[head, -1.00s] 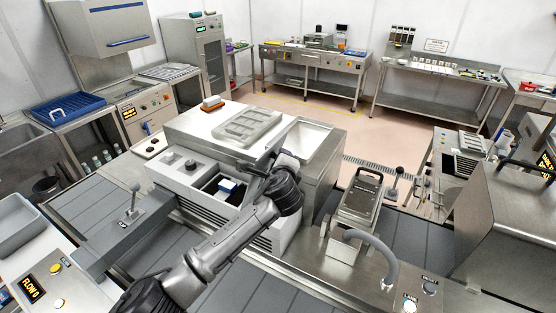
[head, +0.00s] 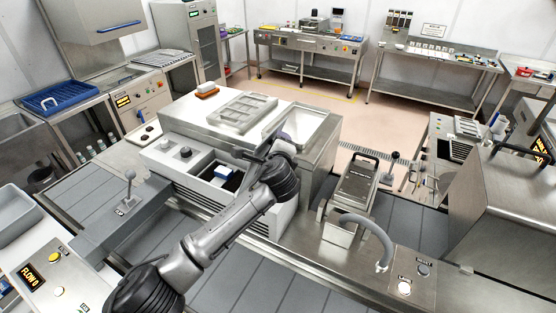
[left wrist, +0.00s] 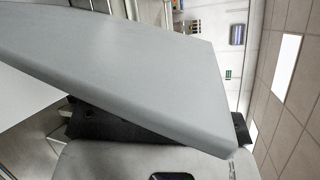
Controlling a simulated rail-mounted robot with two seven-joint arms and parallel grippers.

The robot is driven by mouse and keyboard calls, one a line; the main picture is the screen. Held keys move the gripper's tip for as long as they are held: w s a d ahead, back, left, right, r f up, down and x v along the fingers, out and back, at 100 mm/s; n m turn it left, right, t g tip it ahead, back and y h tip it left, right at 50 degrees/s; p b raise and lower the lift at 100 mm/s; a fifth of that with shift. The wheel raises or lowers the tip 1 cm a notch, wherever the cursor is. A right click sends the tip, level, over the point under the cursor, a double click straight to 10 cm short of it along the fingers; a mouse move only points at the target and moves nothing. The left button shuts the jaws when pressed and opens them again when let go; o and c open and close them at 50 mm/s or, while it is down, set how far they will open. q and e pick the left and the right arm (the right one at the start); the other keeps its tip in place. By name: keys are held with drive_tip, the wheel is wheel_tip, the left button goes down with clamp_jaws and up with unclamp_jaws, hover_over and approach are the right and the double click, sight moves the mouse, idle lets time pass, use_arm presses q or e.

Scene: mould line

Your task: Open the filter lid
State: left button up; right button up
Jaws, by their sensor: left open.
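The wide light machine (head: 185,140) in the middle of the head view has an open bay (head: 226,184) in its front top, dark inside with a blue-topped block (head: 224,173). My left gripper (head: 246,158) is open at the right rear of this bay, partly hidden by its own wrist. A thin grey plate (head: 264,148) stands tilted beside it; I cannot tell whether this is the filter lid or part of the gripper. In the left wrist view a large smooth grey slab (left wrist: 130,75) fills much of the picture, very close. Contact cannot be made out. My right gripper is out of view.
A grey mould tray (head: 243,112) and an orange-brown block (head: 207,91) lie on the machine top. A lever (head: 129,190) stands at left, and a curved grey pipe (head: 378,238) at right.

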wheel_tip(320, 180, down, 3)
drive_tip(key=b, duration=0.2)
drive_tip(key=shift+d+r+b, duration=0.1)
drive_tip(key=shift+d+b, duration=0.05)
drive_tip(key=shift+b, duration=0.2)
use_arm(q)
drive_tip(key=v, duration=1.3)
drive_tip(key=shift+s, duration=0.1)
